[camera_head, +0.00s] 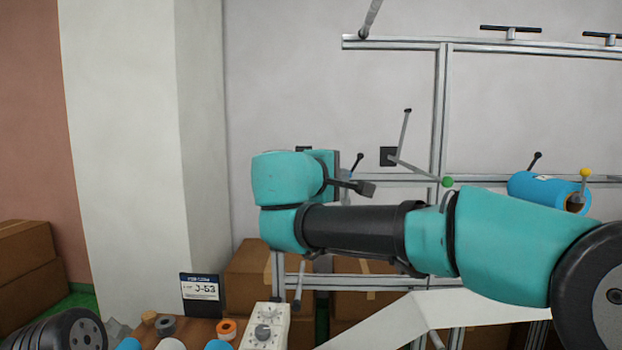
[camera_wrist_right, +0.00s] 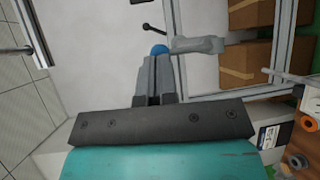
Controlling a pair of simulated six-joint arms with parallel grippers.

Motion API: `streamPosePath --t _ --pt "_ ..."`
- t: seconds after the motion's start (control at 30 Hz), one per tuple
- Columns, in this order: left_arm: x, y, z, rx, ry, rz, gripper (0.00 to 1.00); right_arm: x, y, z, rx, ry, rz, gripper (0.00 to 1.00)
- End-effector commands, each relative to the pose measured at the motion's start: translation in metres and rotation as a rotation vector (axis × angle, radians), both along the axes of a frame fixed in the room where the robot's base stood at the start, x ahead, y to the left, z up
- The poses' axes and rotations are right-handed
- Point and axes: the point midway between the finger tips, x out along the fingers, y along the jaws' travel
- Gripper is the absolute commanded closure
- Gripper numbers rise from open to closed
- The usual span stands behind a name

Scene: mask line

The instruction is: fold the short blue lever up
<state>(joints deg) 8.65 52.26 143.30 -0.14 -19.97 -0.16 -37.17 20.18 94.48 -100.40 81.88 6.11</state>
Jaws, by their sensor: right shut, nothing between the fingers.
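The blue lever's round blue knob (camera_wrist_right: 160,50) shows in the right wrist view, on a grey arm that runs to the right from it. In the head view only a small bluish part (camera_head: 346,173) shows beside my gripper, and my arm hides much of that area. My right gripper (camera_head: 366,188) is shut and empty. In the right wrist view its fingertips (camera_wrist_right: 156,62) point at the blue knob and are very close to it. I cannot tell whether they touch. My left gripper is not in view.
A rod with a green knob (camera_head: 447,181) stands out right of the gripper, near a black-tipped rod (camera_head: 405,130). A blue roll (camera_head: 543,190) and a yellow-knobbed lever (camera_head: 585,174) are further right. A metal frame (camera_head: 440,110) stands before the wall. Cardboard boxes (camera_head: 255,270) sit below.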

Motion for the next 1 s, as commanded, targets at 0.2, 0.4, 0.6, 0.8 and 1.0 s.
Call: streamPosePath --t 0.2,0.4,0.6,0.8,1.0 --pt "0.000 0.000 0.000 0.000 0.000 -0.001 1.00 0.006 -0.006 0.003 0.001 0.011 -0.009 1.00" --pt "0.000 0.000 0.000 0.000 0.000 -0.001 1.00 0.005 -0.006 0.003 0.001 0.010 -0.009 1.00" --pt "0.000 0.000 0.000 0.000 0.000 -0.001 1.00 0.002 -0.003 0.004 0.002 0.010 -0.007 1.00" --pt "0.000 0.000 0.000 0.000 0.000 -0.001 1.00 -0.015 0.014 0.009 0.001 0.008 -0.004 1.00" --pt "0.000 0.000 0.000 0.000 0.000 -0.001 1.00 -0.042 0.038 0.016 0.000 0.009 -0.003 1.00"
